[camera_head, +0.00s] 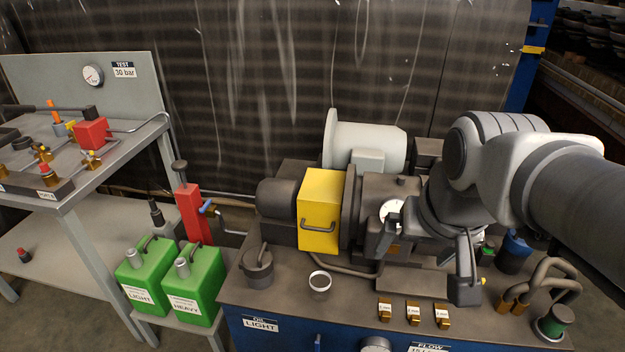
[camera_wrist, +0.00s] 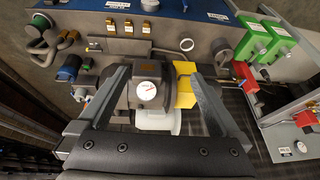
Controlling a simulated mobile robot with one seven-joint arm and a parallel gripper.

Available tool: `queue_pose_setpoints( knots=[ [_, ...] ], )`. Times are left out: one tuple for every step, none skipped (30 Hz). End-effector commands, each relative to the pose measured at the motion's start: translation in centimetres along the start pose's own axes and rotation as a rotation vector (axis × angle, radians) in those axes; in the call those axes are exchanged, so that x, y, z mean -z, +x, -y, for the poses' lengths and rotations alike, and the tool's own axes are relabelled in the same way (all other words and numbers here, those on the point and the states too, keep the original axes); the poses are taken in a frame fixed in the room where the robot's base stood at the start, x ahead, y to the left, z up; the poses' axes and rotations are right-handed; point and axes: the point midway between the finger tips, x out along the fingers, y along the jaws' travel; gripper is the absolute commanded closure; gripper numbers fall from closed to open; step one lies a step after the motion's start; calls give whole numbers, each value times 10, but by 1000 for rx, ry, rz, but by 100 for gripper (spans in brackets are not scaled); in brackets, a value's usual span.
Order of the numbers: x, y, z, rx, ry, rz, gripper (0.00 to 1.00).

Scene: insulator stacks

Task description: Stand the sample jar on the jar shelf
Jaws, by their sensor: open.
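A small open clear jar with a pale rim (camera_head: 320,284), which looks like the sample jar, stands upright on the dark bench top near its front edge. It also shows in the wrist view (camera_wrist: 187,45). My gripper (camera_head: 422,262) is open and empty above the bench, to the right of the jar and apart from it. In the wrist view its two fingers (camera_wrist: 158,78) are spread wide, with a pump and white dial beyond them. I cannot pick out a shelf marked for jars.
The pump's yellow box (camera_head: 320,212) stands behind the jar. A dark lidded pot (camera_head: 257,268) is left of it, and small brass blocks (camera_head: 413,313) lie to its right. Green cans (camera_head: 196,287) stand lower left, beside a grey table (camera_head: 160,125).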

Motion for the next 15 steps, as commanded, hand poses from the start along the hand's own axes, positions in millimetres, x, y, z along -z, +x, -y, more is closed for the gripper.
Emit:
queue_pose_setpoints(
  knots=[
    [11, 4, -1, -5, 42, 25, 0],
    [17, 8, -1, -7, 69, 38, 0],
    [25, 14, -1, -8, 104, 58, 0],
    [30, 20, -1, -9, 133, 75, 0],
    [35, 26, -1, -8, 159, 93, 0],
    [41, 35, -1, -4, 196, 120, 0],
    [45, 42, -1, 0, 221, 141, 0],
    [48, 50, 0, 5, 246, 164, 0],
    [52, 61, 0, 12, 281, 195, 0],
    [55, 68, 1, 19, 307, 217, 0],
    [58, 77, 1, 25, 331, 240, 0],
    [61, 88, 2, 35, 367, 270, 0],
    [64, 96, 2, 42, 393, 293, 0],
    [66, 105, 2, 50, 420, 315, 0],
    [69, 116, 2, 60, 454, 345, 0]
  ],
)
